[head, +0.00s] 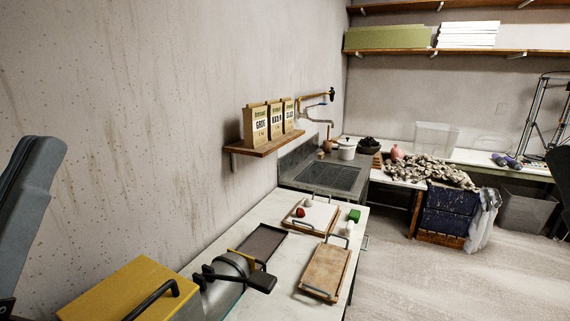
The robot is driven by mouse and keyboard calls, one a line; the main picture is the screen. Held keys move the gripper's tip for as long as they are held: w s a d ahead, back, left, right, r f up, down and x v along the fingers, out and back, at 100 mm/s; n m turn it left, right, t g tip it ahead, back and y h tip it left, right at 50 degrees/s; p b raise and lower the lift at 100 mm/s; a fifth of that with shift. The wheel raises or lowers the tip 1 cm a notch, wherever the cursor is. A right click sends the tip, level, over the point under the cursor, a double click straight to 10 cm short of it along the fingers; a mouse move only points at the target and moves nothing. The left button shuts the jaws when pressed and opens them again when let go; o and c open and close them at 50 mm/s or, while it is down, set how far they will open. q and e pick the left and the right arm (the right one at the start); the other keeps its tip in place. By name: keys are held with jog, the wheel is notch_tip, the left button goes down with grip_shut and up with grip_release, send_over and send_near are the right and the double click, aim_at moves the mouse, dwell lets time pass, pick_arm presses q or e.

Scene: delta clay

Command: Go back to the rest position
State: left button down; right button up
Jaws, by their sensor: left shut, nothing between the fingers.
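The blue-grey link of my left arm stands upright at the left edge of the head view. A dark part of my right arm shows at the right edge. My right gripper is outside the picture.
A yellow box (130,285) lies at the lower left. A dark tray (262,243), a wooden board (326,271) and a white-topped board (310,217) with a red item (300,212) lie on the worktop. A shelf (266,146) with bags juts from the wall.

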pick_arm(q)
notch_tip(320, 180, up, 38)
jog(key=p, duration=3.8)
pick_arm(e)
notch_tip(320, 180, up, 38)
pick_arm(q)
notch_tip(320, 180, down, 35)
jog(key=d+h+b, duration=0.1)
jog(key=b, duration=3.4)
jog(key=shift+w+f, duration=0.15)
jog(key=shift+w, duration=0.1)
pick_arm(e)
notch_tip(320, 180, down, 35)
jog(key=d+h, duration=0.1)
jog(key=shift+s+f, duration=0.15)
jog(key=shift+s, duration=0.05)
